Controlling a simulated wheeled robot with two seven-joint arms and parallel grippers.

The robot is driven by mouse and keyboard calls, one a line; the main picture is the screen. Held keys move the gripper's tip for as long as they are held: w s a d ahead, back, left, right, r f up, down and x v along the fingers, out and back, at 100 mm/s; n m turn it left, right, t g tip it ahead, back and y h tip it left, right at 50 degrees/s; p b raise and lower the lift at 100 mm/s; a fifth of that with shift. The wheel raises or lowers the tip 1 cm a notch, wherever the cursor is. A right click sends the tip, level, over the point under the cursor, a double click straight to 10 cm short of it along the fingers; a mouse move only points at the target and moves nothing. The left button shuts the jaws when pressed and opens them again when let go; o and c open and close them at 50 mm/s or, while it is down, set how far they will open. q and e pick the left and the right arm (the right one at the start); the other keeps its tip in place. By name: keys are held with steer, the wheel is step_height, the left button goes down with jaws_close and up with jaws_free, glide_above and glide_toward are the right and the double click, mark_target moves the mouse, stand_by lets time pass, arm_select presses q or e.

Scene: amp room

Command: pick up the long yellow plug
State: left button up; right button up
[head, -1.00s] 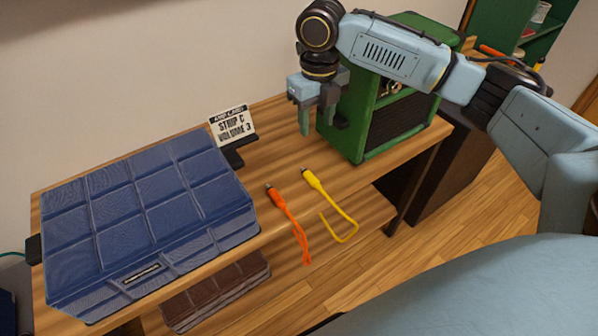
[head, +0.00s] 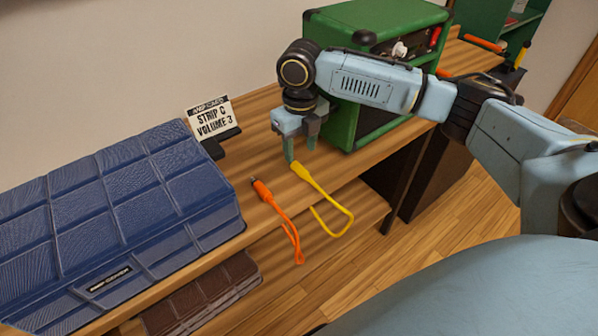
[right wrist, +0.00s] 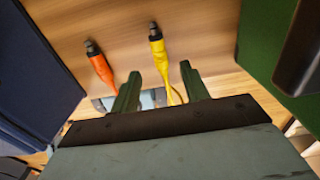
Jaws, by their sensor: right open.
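The yellow plug (head: 303,172) lies on the wooden shelf near its front edge, and its yellow cable loops over the edge. In the right wrist view the yellow plug (right wrist: 159,52) lies ahead of the fingertips, with its cable running back between the two fingers. My right gripper (head: 301,150) is open and empty, pointing down just behind the plug in the head view. Its two green fingers also show in the right wrist view (right wrist: 157,80). I cannot tell its exact height above the shelf. My left gripper is out of view.
An orange plug (head: 264,192) with its cable lies left of the yellow one. A blue quilted case (head: 110,215) fills the left of the shelf (head: 258,110). A sign (head: 212,118) stands behind. A green amplifier (head: 345,120) stands close right of the gripper.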

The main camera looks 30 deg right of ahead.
mark_target(300, 167)
step_height(300, 167, down, 5)
steer(key=shift+b, duration=0.8)
steer(key=shift+f, duration=0.5)
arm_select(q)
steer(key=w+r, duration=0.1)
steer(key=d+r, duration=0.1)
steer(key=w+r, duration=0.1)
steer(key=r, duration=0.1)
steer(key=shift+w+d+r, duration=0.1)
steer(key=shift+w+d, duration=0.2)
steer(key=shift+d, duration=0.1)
arm_select(e)
steer(key=shift+c, duration=0.2)
jaws_close()
